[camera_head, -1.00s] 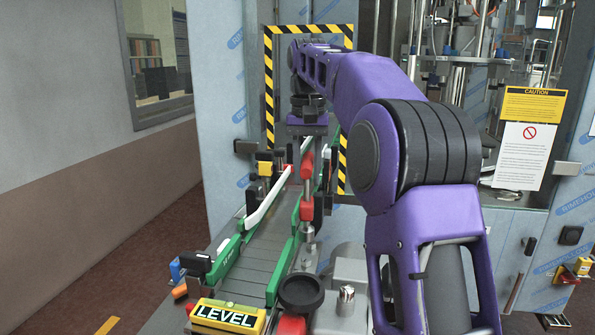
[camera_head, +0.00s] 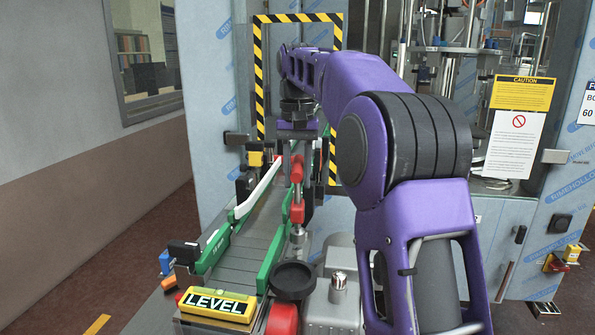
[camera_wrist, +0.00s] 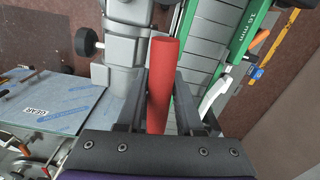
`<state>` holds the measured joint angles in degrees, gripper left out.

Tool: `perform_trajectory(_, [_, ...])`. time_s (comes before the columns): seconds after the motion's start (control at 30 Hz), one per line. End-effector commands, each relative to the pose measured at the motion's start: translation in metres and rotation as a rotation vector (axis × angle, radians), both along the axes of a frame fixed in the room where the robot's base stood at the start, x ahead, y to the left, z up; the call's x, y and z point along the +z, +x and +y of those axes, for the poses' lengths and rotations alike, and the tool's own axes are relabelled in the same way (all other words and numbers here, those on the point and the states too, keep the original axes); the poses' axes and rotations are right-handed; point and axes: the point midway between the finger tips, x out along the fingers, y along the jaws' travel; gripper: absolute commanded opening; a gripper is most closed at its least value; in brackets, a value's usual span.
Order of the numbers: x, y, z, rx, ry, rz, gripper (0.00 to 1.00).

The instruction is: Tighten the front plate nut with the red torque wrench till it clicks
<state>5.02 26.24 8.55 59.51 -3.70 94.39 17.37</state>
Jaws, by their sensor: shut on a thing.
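My gripper (camera_wrist: 160,105) is shut on a red cylindrical bar (camera_wrist: 162,75) in the wrist view, with one dark finger on each side of it. The bar looks like the red torque wrench's handle; its working end is not clear there. In the head view my gripper (camera_head: 297,150) is over the conveyor, near the striped frame. Red parts (camera_head: 297,212) with a silver end show below it; I cannot tell whether these are the wrench or a rail clamp. I cannot pick out the front plate nut for sure.
The conveyor (camera_head: 249,250) has green side rails (camera_head: 268,262). A yellow LEVEL box (camera_head: 216,304) is at its near end. A grey housing with a silver stud (camera_head: 339,285) and a black knob (camera_head: 293,279) stand close on the right. A black-and-yellow striped frame (camera_head: 259,80) surrounds the opening behind.

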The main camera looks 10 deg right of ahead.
Motion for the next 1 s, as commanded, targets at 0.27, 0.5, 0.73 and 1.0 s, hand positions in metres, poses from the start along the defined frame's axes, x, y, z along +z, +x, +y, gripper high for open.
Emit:
perform_trajectory(0.27, [-0.0111, 0.0000, 0.0000, 0.000, 0.000, -0.002, 0.00])
perform_trajectory(0.5, [-0.0107, 0.0001, 0.0000, 0.000, 0.000, -0.002, 0.00])
perform_trajectory(0.73, [-0.0092, -0.0001, -0.0001, 0.000, 0.001, -0.001, 0.00])
perform_trajectory(1.0, [-0.0109, -0.0002, 0.0000, 0.000, 0.001, -0.001, 0.00])
